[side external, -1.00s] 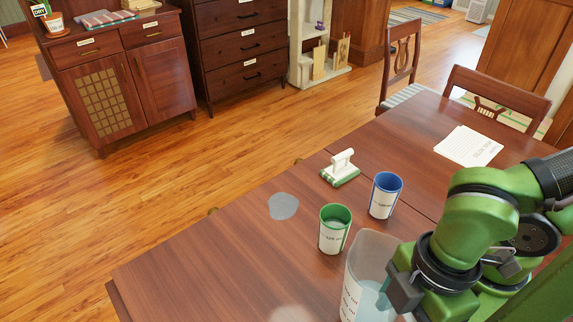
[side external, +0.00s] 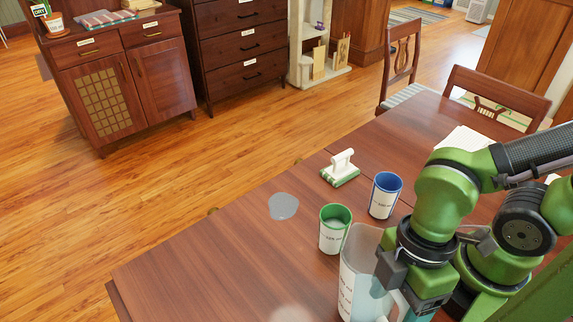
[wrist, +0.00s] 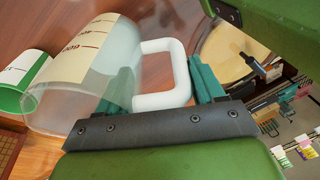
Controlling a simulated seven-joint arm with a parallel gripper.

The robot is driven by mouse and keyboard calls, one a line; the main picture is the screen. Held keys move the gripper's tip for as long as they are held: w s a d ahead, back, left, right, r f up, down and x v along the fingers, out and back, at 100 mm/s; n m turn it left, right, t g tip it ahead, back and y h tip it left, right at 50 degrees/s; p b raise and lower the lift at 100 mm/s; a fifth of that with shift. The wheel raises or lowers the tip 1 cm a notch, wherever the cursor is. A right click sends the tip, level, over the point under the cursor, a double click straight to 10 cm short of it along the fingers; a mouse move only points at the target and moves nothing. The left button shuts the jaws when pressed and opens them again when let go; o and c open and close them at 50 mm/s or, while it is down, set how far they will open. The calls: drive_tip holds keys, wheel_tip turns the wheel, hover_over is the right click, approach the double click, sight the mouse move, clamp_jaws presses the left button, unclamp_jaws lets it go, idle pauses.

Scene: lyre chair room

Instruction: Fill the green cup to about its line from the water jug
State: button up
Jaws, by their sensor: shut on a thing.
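The green cup (side external: 335,230) stands upright on the table, with a label on its side; its fill level is hard to tell. The clear water jug (side external: 352,275), with a printed label, is just in front of and right of the cup in the side view, roughly upright. Bluish water shows low in it. My gripper (side external: 408,305) is shut on the jug's white handle, which also shows between the teal fingers in the wrist view (wrist: 165,80). There the jug (wrist: 105,65) lies beside the green cup (wrist: 22,85).
A blue cup (side external: 385,195) stands behind and right of the green cup, near my arm. A white-handled block with a green base (side external: 341,168) sits behind. A grey round patch (side external: 283,206) lies left. Paper (side external: 463,140) lies at the far right. The table's left part is clear.

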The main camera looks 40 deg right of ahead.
drive_tip(key=shift+w+d+r+g+y, duration=0.3)
drive_tip(key=shift+w+r+g, duration=0.3)
drive_tip(key=shift+g, duration=0.1)
drive_tip(key=shift+w+d+r+g+y, duration=0.2)
drive_tip(key=shift+w+d+r+g, duration=0.1)
drive_tip(key=shift+w+g, duration=0.2)
drive_tip(key=shift+w+d+r+g+y, duration=0.2)
drive_tip(key=shift+w+r+g, duration=0.1)
drive_tip(key=shift+w+g, duration=0.15)
drive_tip(key=w+d+r+m+g+y, duration=0.1)
drive_tip(key=w+d+r+g+y, duration=0.1)
drive_tip(key=w+r+g, duration=0.3)
drive_tip(key=shift+w+d+r+g+y, duration=0.25)
drive_tip(key=shift+w+g+y, duration=0.2)
drive_tip(key=shift+g+y, duration=0.2)
drive_tip(key=shift+w+d+r, duration=0.1)
drive_tip(key=shift+w, duration=0.05)
idle(0.4)
